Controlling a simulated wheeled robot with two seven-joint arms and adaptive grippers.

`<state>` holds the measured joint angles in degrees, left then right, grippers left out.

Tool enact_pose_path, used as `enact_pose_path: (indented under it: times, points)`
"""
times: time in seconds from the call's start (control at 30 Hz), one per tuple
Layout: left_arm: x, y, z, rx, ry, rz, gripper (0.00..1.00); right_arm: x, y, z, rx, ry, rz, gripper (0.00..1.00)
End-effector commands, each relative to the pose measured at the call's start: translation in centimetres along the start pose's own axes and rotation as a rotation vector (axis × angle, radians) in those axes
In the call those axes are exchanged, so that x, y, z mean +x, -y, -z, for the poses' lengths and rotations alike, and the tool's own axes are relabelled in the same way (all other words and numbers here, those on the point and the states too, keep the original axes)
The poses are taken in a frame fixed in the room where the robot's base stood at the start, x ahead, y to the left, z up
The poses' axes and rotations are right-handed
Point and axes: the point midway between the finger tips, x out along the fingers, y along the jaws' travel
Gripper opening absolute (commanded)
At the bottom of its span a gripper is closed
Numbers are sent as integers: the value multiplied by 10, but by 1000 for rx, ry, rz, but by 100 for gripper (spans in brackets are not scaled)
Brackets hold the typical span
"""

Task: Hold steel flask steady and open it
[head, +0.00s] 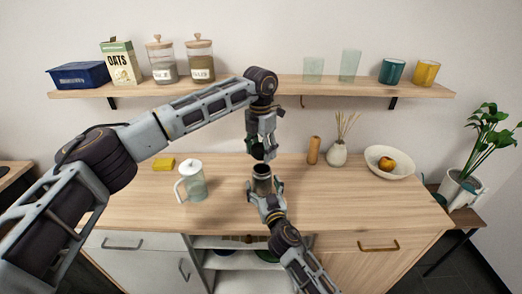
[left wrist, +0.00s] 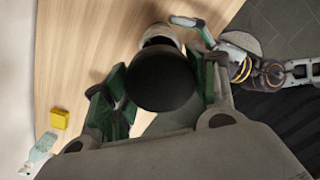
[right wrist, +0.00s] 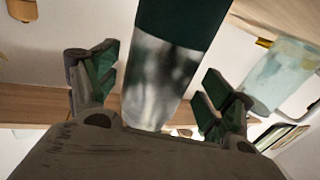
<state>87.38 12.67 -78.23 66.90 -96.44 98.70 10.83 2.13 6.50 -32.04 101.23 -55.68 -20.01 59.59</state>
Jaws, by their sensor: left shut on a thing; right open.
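The steel flask (head: 262,183) stands upright on the counter, its mouth open at the top. In the right wrist view its body (right wrist: 155,82) is bare steel and dark green. My right gripper (head: 266,193) is open at the flask, with a finger on each side and visible gaps in the right wrist view. My left gripper (head: 263,146) is shut on the dark round lid (left wrist: 162,80) and holds it just above the flask, apart from it. In the left wrist view the lid covers part of the flask's rim (left wrist: 160,31).
A glass jug (head: 194,184) and a yellow sponge (head: 163,164) sit left of the flask. A wooden cylinder (head: 313,151), a reed vase (head: 337,155) and a fruit bowl (head: 403,171) stand at right. A shelf (head: 290,88) hangs behind. The right front counter is clear.

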Motion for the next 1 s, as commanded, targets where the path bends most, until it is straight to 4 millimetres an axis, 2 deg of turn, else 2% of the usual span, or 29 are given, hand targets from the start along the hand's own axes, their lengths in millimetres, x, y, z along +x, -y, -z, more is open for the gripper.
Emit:
enact_pose_path:
  times: [1.0]
  points:
    - [0,0,0,0,0,0,29,-81,0,-1,-1,1,-1,82]
